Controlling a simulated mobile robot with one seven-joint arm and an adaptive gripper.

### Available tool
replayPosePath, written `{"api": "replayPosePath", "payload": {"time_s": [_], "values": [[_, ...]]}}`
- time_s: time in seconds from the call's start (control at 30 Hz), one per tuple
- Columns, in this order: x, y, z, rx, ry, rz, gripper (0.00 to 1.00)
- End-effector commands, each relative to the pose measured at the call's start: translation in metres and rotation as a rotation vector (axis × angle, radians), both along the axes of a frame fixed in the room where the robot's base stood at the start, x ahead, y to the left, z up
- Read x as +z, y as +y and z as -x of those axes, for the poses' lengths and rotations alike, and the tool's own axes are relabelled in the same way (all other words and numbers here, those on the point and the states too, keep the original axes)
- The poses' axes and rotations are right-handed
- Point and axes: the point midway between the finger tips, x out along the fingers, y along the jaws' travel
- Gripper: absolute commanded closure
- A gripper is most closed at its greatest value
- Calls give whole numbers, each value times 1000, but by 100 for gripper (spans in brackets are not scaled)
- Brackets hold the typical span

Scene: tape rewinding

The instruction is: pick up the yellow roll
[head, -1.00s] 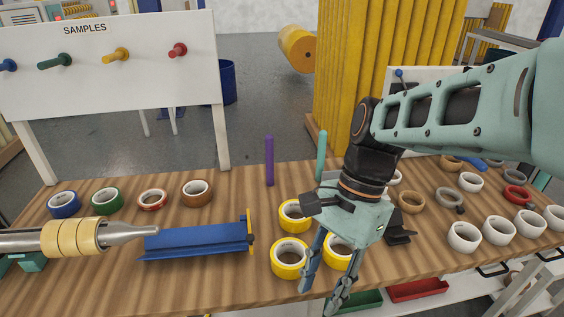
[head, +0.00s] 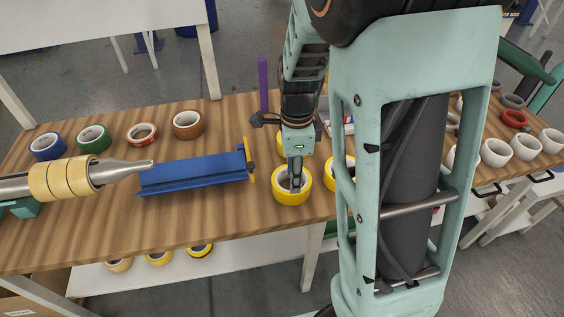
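Three yellow rolls show on the wooden table. The front yellow roll (head: 290,198) lies flat near the table's front edge. My gripper (head: 295,184) points straight down over it, with its fingers at the roll's centre hole. The fingers look narrow and overlap from this side, so I cannot tell whether they are open or shut, or touch the roll. A second yellow roll (head: 334,170) is to the right, partly hidden by my arm. A third yellow roll (head: 281,140) is behind, mostly hidden by my gripper.
A blue trough (head: 195,173) with a yellow end lies left of the front roll. A purple rod (head: 263,84) stands behind. Blue (head: 47,146), green (head: 94,138), red-and-white (head: 142,134) and brown (head: 188,125) rolls line the back left. White rolls (head: 496,152) are at right.

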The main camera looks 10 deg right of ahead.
Motion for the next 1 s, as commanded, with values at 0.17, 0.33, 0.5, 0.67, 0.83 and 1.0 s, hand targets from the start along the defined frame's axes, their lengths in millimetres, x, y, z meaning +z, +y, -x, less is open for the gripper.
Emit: {"api": "replayPosePath", "payload": {"time_s": [0.17, 0.33, 0.5, 0.67, 0.83, 1.0], "values": [[-22, 0, 1, 1, 2, 0, 67], [-37, 1, 4, 2, 3, -1, 67], [-64, 1, 8, 1, 4, -1, 67], [-75, 1, 7, 2, 2, -1, 67], [-75, 2, 7, 2, 0, -2, 67], [-75, 2, 7, 2, 1, -2, 79]]}}
